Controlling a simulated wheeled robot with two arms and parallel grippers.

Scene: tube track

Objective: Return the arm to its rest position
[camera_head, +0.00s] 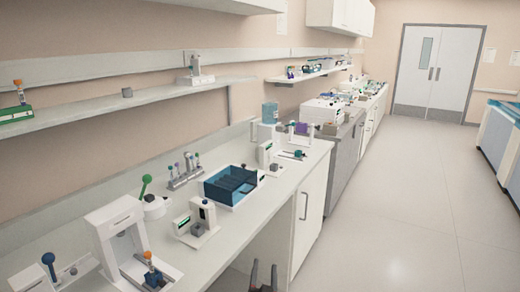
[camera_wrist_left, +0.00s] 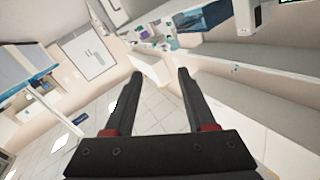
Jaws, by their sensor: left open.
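My left gripper (camera_head: 264,277) shows at the bottom edge of the head view, in front of the bench and over the open gap beside the white cabinet. Its two dark fingers point up and stand apart, with nothing between them. In the left wrist view the gripper (camera_wrist_left: 159,75) is also open and empty, its black fingers with red bands at the base set against the tilted room. Most of the left arm is out of the head view. My right gripper is not in view.
The bench (camera_head: 235,220) runs along the left wall, with a blue bin (camera_head: 231,185), a white device (camera_head: 120,240) and several small instruments on it. A shelf (camera_head: 120,110) hangs above. The floor (camera_head: 400,210) to the right is clear up to the double doors (camera_head: 435,70).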

